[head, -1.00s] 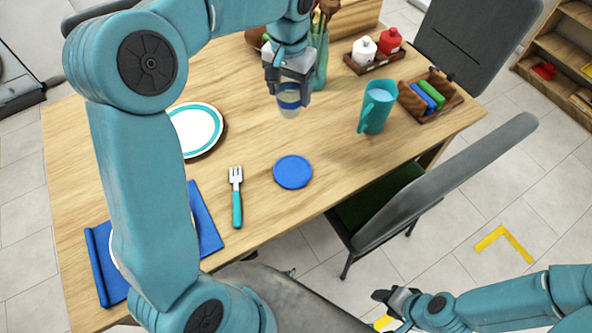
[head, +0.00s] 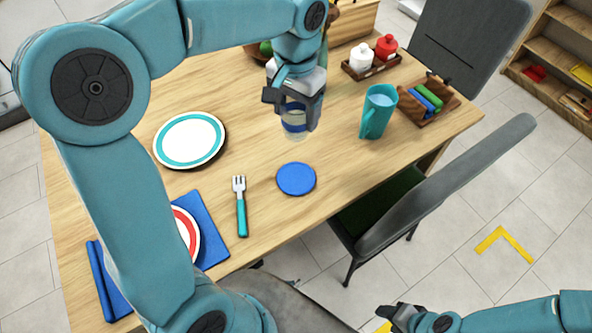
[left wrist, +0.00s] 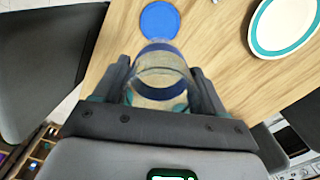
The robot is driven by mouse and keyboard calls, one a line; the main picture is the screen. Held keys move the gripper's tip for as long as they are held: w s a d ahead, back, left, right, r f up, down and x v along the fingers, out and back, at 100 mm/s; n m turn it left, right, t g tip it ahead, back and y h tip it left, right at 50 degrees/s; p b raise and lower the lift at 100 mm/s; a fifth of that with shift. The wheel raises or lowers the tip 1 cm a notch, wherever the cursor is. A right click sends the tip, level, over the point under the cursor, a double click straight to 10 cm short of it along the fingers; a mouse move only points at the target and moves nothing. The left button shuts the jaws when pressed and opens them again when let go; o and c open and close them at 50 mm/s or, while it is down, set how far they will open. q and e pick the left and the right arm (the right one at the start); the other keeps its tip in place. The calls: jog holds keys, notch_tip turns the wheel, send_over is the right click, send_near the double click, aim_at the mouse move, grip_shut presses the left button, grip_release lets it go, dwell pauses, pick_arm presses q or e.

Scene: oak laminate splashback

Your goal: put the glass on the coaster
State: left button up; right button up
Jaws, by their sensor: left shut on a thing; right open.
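My left gripper (head: 294,108) is shut on the glass (head: 295,126), a clear tumbler with a blue band. The glass is upright and looks held above the table, behind the coaster in the head view. In the left wrist view the glass (left wrist: 160,68) sits between the two fingers. The coaster (head: 296,179) is a flat blue disc lying bare on the table; it also shows in the left wrist view (left wrist: 159,19), just beyond the glass. My right gripper (head: 392,312) is open and empty at the bottom, away from the table.
A fork (head: 240,207) lies left of the coaster. A white plate with a teal ring (head: 188,139) is further left. A teal jug (head: 376,112) and a wooden caddy (head: 428,101) stand to the right. A grey chair (head: 440,190) stands at the near edge. Table around the coaster is clear.

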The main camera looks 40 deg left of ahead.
aim_at(296, 131)
pick_arm(q)
notch_tip(296, 131, down, 18)
jog(key=shift+f+b, duration=0.15)
jog(key=shift+b, duration=0.35)
jog(key=shift+f, duration=0.15)
jog(key=o, duration=1.1)
jog(key=shift+o, duration=0.2)
jog(key=shift+r, duration=0.35)
notch_tip(296, 131, up, 12)
jog(key=shift+f+p, duration=0.15)
jog(key=shift+p, duration=0.2)
